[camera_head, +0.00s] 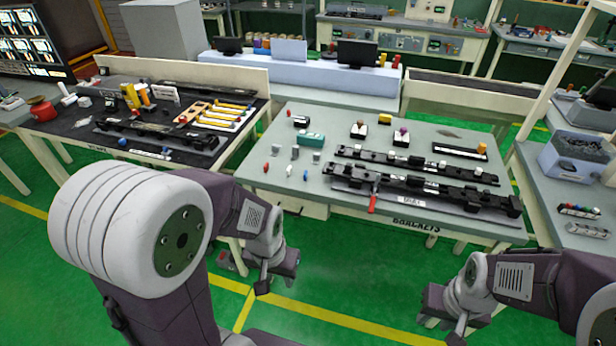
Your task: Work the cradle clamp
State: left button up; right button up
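A long black fixture (430,189) lies along the front right of the middle table. Whether the clamp is closed is too small to tell. A second long black fixture (415,166) lies behind it. My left gripper (276,280) is in front of the table, below and left of the lever, with its fingers apart and nothing visible between them. My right gripper (448,322) is lower right, apart from the table; its fingers are unclear.
The middle table (270,205) also holds several small pegs, a teal block (311,139) and small coloured parts. A dark-topped table (60,128) with another fixture stands at left. A blue-grey bin (575,160) is on the right bench. Green floor is clear between my grippers.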

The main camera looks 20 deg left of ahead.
aim_at(372, 205)
jog(key=i, duration=0.95)
